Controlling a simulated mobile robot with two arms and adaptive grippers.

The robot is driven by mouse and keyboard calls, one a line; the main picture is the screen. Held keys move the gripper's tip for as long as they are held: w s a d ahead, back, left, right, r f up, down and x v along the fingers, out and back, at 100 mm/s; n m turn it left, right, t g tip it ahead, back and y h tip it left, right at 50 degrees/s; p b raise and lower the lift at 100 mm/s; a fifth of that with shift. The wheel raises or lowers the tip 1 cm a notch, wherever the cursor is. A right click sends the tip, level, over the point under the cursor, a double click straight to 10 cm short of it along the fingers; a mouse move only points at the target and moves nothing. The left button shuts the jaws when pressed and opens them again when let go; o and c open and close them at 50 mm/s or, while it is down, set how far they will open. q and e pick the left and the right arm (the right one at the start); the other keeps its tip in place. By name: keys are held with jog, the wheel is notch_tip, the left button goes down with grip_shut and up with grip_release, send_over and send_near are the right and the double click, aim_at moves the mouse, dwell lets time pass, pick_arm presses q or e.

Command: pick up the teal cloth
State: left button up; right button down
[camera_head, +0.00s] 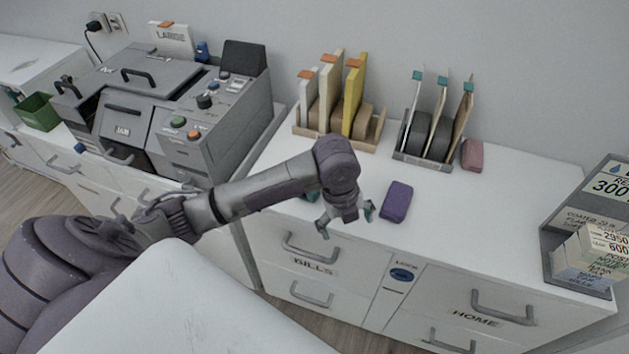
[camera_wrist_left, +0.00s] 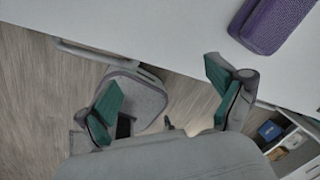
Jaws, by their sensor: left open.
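A small teal patch (camera_head: 311,195), likely the teal cloth, shows on the white desktop just below my left forearm in the head view. My arm hides most of it, so its shape cannot be told. My left gripper (camera_head: 347,217) is open and empty near the desk's front edge, to the right of the teal patch. In the left wrist view the open fingers (camera_wrist_left: 166,86) with teal pads are apart, with floor and the desk front beyond them. No teal cloth shows there. My right gripper is in neither view.
A purple block (camera_head: 397,202) lies just right of the gripper; it also shows in the left wrist view (camera_wrist_left: 272,22). A pink block (camera_head: 472,155) and two file racks (camera_head: 372,143) stand behind. A grey machine (camera_head: 180,115) is left, a card holder (camera_head: 580,230) right.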

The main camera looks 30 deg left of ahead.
pick_arm(q)
jog(key=w+a+r+m, duration=0.1)
jog(key=a+r, duration=0.1)
jog(key=w+a+r+m, duration=0.2)
jog(key=a, duration=0.1)
jog(key=w+a+r+m+y, duration=0.1)
jog(key=w+a+r, duration=0.1)
jog(key=shift+w+a+m+g, duration=0.1)
jog(key=shift+a+m+g, duration=0.2)
jog(key=shift+a+g, duration=0.1)
jog(key=w+a+r+m, duration=0.2)
jog(key=a+r+m, duration=0.2)
jog(key=a+r, duration=0.3)
jog(key=shift+g, duration=0.3)
jog(key=f, duration=0.8)
jog(key=shift+d+f, duration=0.2)
jog(key=shift+f, duration=0.05)
jog(key=shift+w+d+f, duration=0.1)
jog(key=shift+d+f, duration=0.1)
jog(key=shift+f, duration=1.1)
jog(key=shift+w+d+f, duration=0.1)
jog(key=shift+d+f, duration=0.05)
jog(key=shift+f, duration=1.15)
jog(key=c, duration=1.2)
